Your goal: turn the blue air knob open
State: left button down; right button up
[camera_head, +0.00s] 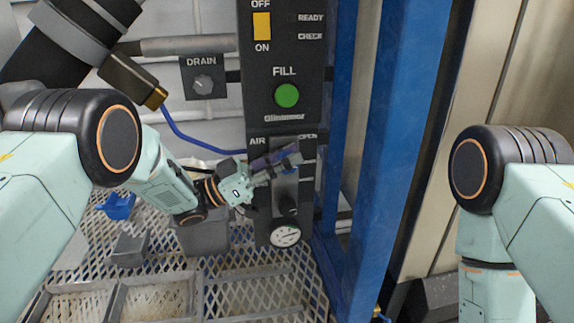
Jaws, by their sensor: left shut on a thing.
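The dark control panel (256,183) stands in the middle, with an AIR label at its left and an OPEN label at its right. The blue air knob (270,160) sits just under these labels and is mostly hidden by my gripper. My left gripper (284,164) reaches in from the left and is shut on the blue air knob. Its fingers point right, toward the area under OPEN. The knob's exact angle is hard to tell. My right arm is at the right edge, but its gripper is out of view.
Above are a green FILL button (286,95), a yellow ON/OFF switch (262,26) and a DRAIN dial (203,84). A round gauge (285,236) sits below the knob. A blue post (378,150) rises close at the right. Metal grating (245,275) lies below.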

pick_arm(q)
jog(key=shift+a+f+h+b, duration=0.1)
jog(key=shift+a+h+b, duration=0.05)
jog(key=shift+h+b, duration=0.8)
jog(key=shift+h, duration=0.35)
jog(key=c, duration=1.2)
grip_release()
jog(key=shift+o, duration=0.2)
jog(key=v, duration=0.7)
jog(key=shift+a, duration=0.15)
jog(key=shift+s+f, duration=0.1)
